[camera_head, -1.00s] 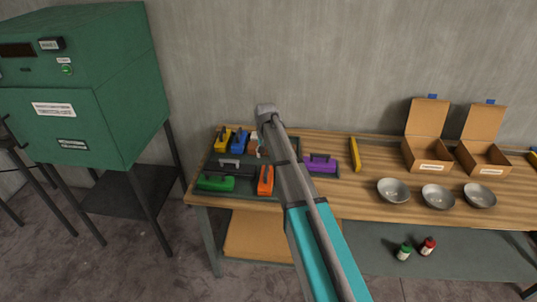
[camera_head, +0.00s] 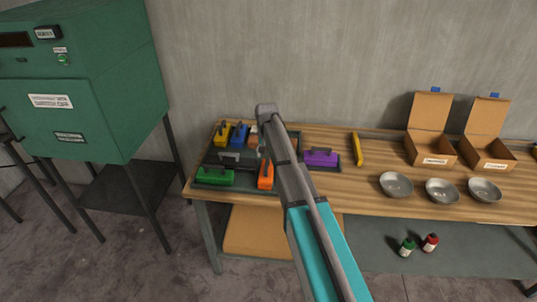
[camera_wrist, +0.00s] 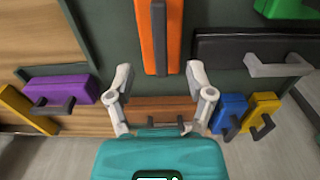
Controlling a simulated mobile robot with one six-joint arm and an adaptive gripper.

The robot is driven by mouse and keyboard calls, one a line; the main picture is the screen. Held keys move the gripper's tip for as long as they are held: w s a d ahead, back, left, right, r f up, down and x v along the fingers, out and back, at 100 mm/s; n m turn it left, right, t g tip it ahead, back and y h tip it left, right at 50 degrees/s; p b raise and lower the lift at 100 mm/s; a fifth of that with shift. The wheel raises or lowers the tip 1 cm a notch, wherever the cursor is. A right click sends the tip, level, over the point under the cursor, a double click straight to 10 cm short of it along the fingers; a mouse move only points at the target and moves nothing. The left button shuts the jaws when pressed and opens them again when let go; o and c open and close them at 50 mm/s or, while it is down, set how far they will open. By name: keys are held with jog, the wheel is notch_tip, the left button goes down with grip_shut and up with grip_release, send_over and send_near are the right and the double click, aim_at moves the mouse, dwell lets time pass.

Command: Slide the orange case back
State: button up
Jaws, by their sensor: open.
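The orange case (camera_head: 265,177) stands at the front middle of the dark tray (camera_head: 240,187) on the workbench, right of the green case (camera_head: 215,178). In the wrist view the orange case (camera_wrist: 158,35), with a dark handle along it, reaches from the top edge down to between my fingertips. My gripper (camera_wrist: 159,70) is open, one finger on each side of that end, not visibly touching it. I cannot tell the height between them. A brown case (camera_wrist: 155,110) with a dark handle lies below the fingers. In the head view my arm hides most of the gripper.
The purple case (camera_wrist: 60,90) is left of my gripper in the wrist view; blue (camera_wrist: 230,112) and yellow (camera_wrist: 262,112) cases and a black case (camera_wrist: 250,52) are right. Bowls (camera_head: 396,184) and open cartons (camera_head: 430,147) stand farther right on the bench. A green machine (camera_head: 80,90) stands left.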

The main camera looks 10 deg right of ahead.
aim_at(267, 163)
jog(key=shift+f+b, duration=1.55)
jog(key=shift+f, duration=0.45)
grip_shut()
jog(key=shift+w, duration=0.1)
jog(key=shift+w+d, duration=0.45)
jog(key=shift+w, duration=0.9)
jog(key=shift+w+d, duration=0.4)
jog(key=shift+w, duration=0.9)
jog(key=shift+w+d, duration=0.45)
jog(key=shift+w, duration=0.9)
grip_release()
